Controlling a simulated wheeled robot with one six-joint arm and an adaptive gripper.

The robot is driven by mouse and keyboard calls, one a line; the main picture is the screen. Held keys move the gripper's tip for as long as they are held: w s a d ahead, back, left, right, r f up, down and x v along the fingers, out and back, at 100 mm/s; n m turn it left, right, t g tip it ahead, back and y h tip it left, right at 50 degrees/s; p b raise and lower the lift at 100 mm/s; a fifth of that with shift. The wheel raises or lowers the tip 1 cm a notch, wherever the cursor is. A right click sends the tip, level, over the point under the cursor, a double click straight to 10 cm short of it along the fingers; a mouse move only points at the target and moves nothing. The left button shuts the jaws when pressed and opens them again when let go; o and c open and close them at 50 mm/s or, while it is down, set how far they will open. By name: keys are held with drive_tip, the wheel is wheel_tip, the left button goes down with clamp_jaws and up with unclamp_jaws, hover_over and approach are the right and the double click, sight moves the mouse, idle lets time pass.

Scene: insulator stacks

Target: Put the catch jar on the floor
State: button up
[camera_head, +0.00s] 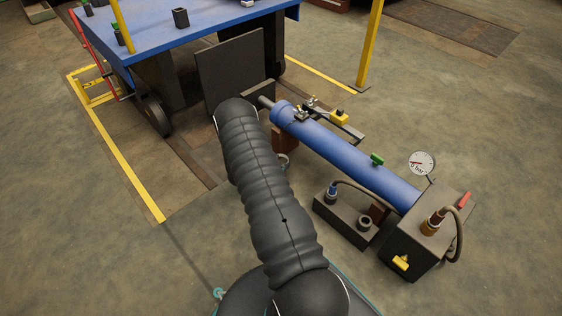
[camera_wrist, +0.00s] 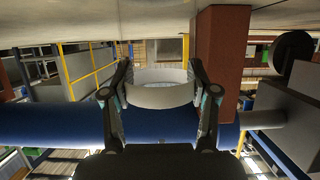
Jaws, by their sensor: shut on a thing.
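The catch jar is a pale, round, open vessel (camera_wrist: 160,96) in the middle of the wrist view. My gripper (camera_wrist: 158,76) is shut on it, with one finger on each side. The wrist view looks upside down, with the pale floor (camera_wrist: 90,18) along its top; I cannot tell whether the jar touches the floor. The cylinder also crosses the wrist view behind the fingers (camera_wrist: 45,125).
A brown support block (camera_wrist: 222,60) stands close to the right finger. A dark upright plate (camera_head: 235,72) and the blue cart (camera_head: 210,25) are beyond the cylinder's rod. A pump box (camera_head: 420,238) and a smaller dark box (camera_head: 345,219) are at right. Floor at left is clear.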

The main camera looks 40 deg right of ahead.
drive_tip(key=o, duration=1.2)
